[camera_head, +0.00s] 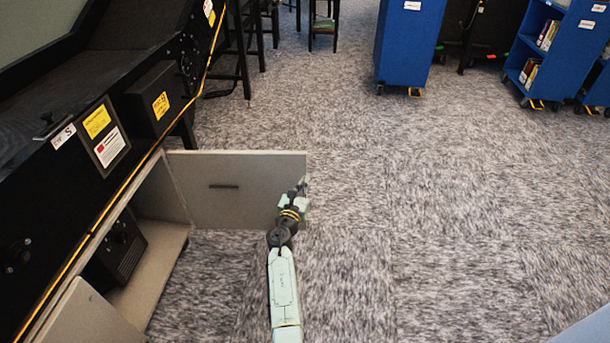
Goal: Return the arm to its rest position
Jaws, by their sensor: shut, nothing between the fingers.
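My arm (284,290) is pale green and reaches forward from the bottom middle of the head view. My gripper (304,183) is small in this view, at the free right edge of an open cabinet door (235,180). It is shut with nothing in it. I cannot tell whether it touches the door. The door is grey-beige, has a dark handle slot, and stands swung out from the black sorter (70,110). The arm's wrist covers the door's lower right corner.
A second open door panel (85,318) is at the lower left. The cabinet holds a dark box (118,250). Blue book carts (408,40) stand at the back, with another cart (556,55) at the upper right. The carpet (450,200) to the right of my arm is clear.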

